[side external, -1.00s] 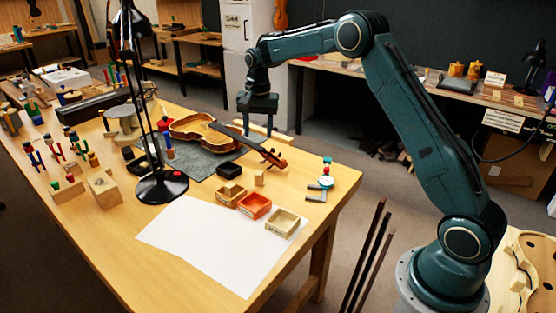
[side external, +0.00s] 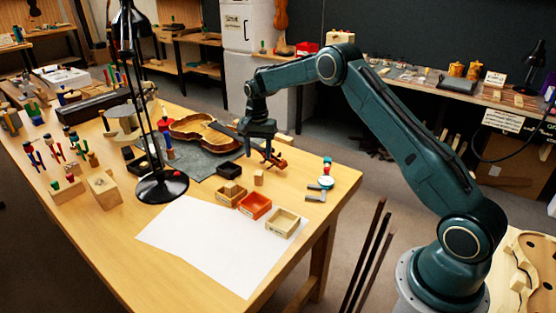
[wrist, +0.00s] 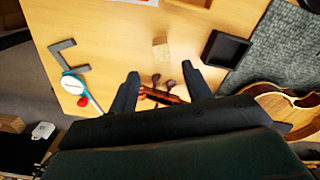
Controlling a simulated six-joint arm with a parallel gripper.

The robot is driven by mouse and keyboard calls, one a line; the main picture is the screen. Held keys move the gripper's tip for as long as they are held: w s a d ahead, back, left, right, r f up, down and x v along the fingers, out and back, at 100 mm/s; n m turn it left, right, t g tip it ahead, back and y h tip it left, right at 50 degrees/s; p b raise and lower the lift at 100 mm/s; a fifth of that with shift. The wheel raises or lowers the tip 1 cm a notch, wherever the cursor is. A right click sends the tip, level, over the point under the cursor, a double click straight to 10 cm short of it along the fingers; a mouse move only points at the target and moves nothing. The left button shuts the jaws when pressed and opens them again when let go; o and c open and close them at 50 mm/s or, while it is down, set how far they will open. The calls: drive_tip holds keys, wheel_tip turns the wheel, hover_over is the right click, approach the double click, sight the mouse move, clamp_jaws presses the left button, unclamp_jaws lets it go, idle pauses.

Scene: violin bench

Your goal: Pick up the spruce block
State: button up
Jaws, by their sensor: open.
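A small pale wooden block, which looks like the spruce block (side external: 259,177), stands on the bench top between the violin scroll and the small trays. In the wrist view the block (wrist: 161,48) is beyond my fingertips, roughly in line with the gap between them. My gripper (side external: 259,154) is open and empty, above the bench near the violin's neck end and apart from the block. Its two fingers spread in the wrist view (wrist: 160,72), with the violin scroll and pegs (wrist: 163,93) showing between them, below.
A black tray (wrist: 226,49) sits close beside the block. A wooden tray (side external: 222,198), an orange tray (side external: 255,206) and a pale tray (side external: 283,223) stand nearby. A metal square (side external: 316,197) and a round teal-and-white tool (side external: 326,182) lie to the right. White paper (side external: 205,240) lies in front.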

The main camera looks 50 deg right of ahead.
sight(259, 172)
drive_tip(key=shift+f, duration=2.4)
drive_tip(key=shift+w+f, duration=0.15)
drive_tip(key=shift+f, duration=2.45)
drive_tip(key=c, duration=1)
